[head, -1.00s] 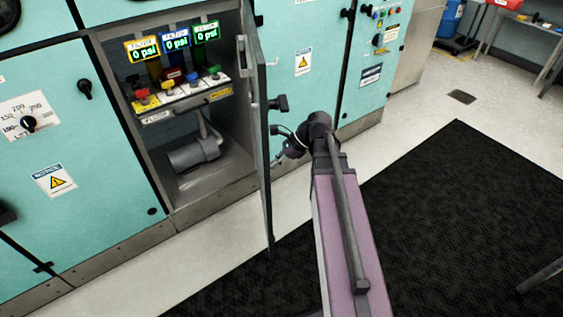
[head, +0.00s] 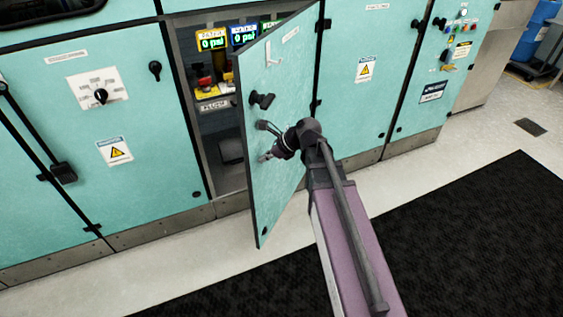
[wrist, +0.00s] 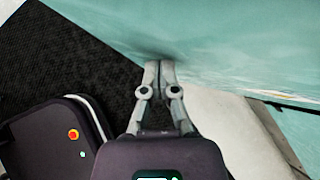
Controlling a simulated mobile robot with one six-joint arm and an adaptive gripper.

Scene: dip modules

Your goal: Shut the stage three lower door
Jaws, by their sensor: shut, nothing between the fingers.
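The lower door (head: 282,120) is a teal panel, hinged on its right side and standing partly open in the head view. It carries a black knob-like handle (head: 262,100) near its free edge. My gripper (head: 266,157) is shut and empty at the door's outer face, below the handle. In the wrist view the closed fingertips (wrist: 160,65) are at the teal door surface (wrist: 215,35), apparently touching it. The cabinet opening (head: 225,125) behind the door is partly hidden by it.
Inside the cabinet are psi displays (head: 212,40), coloured valves (head: 203,82) and a grey pump-like part (head: 231,150). Closed teal panels (head: 110,130) flank the opening. A black mat (head: 470,220) covers the floor at the right, with pale floor along the cabinets.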

